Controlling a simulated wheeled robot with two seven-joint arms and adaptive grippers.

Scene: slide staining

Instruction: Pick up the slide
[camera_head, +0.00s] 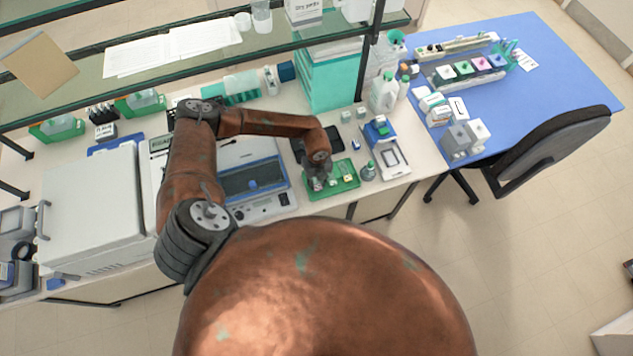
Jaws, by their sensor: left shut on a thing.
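My left gripper (319,183) reaches down over the green tray (347,186) near the front edge of the white bench. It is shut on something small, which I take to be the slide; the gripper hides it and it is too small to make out. Small pale items lie in the tray beside the gripper. My right gripper does not show.
A white device with a blue part (386,147) is farther right. A white instrument with a blue window (252,180) stands left. A glass shelf (200,60) spans above the bench.

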